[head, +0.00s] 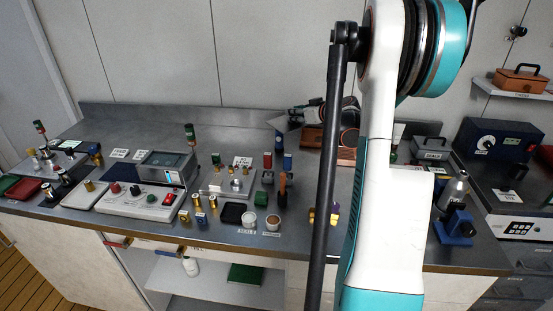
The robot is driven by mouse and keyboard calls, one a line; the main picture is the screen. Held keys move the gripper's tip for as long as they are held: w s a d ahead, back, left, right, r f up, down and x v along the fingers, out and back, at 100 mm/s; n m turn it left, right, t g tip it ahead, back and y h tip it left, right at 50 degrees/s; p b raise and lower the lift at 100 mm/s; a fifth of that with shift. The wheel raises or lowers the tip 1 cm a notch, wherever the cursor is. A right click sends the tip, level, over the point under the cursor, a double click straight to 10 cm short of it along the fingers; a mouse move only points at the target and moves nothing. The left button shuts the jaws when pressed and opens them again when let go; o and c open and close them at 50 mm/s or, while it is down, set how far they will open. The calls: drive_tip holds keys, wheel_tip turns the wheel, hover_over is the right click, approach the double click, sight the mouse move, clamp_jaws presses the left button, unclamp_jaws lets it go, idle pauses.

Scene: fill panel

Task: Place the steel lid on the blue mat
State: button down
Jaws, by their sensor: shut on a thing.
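My gripper (300,109) is small and dark in the head view, at the back middle of the bench, left of my white and teal arm. It appears shut on a flat grey piece, apparently the steel lid (289,122), which looks tilted. Its fingertips are too small to see clearly. I cannot tell whether the lid touches anything below.
A steel panel with small fittings (224,182) and a control box (142,200) stand left of my gripper. Small blocks and cups crowd the front middle. A blue stand with a steel cone (455,226) is at right.

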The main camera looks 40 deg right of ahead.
sight(294, 163)
wheel_tip(294, 163, down, 18)
drive_tip(key=b, duration=0.5)
drive_tip(key=shift+w, duration=0.1)
drive_tip(key=shift+a+f+b, duration=0.1)
drive_tip(key=shift+f+b, duration=0.3)
drive_tip(key=shift+b, duration=0.25)
